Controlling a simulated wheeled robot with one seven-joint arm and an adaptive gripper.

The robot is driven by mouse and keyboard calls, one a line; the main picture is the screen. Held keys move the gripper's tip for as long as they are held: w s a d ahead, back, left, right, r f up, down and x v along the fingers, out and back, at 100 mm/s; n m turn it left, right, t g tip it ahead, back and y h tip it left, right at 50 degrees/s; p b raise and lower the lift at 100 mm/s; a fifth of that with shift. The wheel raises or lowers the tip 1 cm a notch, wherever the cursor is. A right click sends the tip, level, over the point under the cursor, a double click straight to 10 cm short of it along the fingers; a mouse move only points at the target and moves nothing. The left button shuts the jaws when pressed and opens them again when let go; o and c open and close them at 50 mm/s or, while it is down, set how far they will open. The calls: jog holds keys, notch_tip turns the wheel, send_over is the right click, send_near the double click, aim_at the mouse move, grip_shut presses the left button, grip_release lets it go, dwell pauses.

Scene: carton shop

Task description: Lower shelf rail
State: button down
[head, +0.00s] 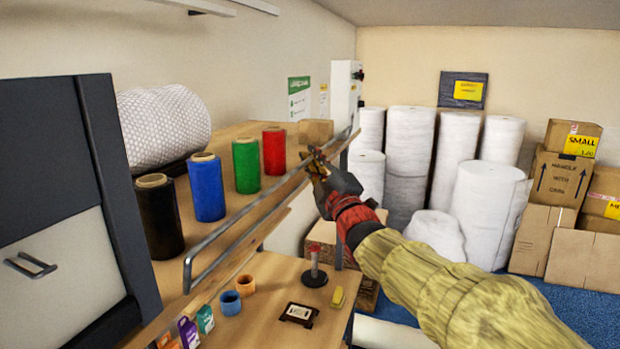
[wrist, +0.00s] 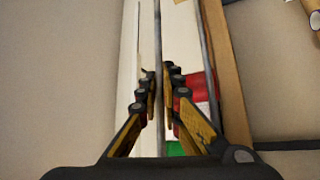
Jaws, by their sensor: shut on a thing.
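The shelf rail (head: 235,240) is a thin grey metal bar along the front edge of the wooden shelf (head: 228,150). It stands raised in front of the rolls. My gripper (head: 316,163) is at the rail's far part, with its fingers around the bar. In the wrist view the rail (wrist: 158,50) runs lengthwise between the fingers of my gripper (wrist: 160,92), which are closed in on it. The fingers hide a short stretch of the bar.
Black (head: 160,218), blue (head: 206,188), green (head: 246,166) and red (head: 274,152) rolls stand behind the rail. A bubble-wrap roll (head: 165,125) lies behind them. Below is a table (head: 270,322) with cups and a stamp-like item (head: 314,276). Cartons (head: 560,180) stand right.

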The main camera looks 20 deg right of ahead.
jog(key=s+d+f+m+g+h+b, duration=0.1)
jog(key=f+m+h+b, duration=0.2)
jog(key=m+h+b, duration=0.8)
jog(key=s+d+f+m+g+h+b, duration=0.1)
jog(key=d+f+m+g+h+b, duration=0.1)
jog(key=m+h+b, duration=0.9)
jog(key=shift+s+d+f+m+b, duration=0.3)
jog(key=shift+f+m+b, duration=0.2)
jog(key=shift+m+b, duration=2.7)
jog(key=shift+m+g, duration=0.3)
jog(key=shift+g, duration=0.2)
jog(key=c, duration=2.1)
grip_release()
jog(key=shift+o, duration=0.6)
jog(key=v, duration=1.2)
jog(key=shift+f, duration=0.15)
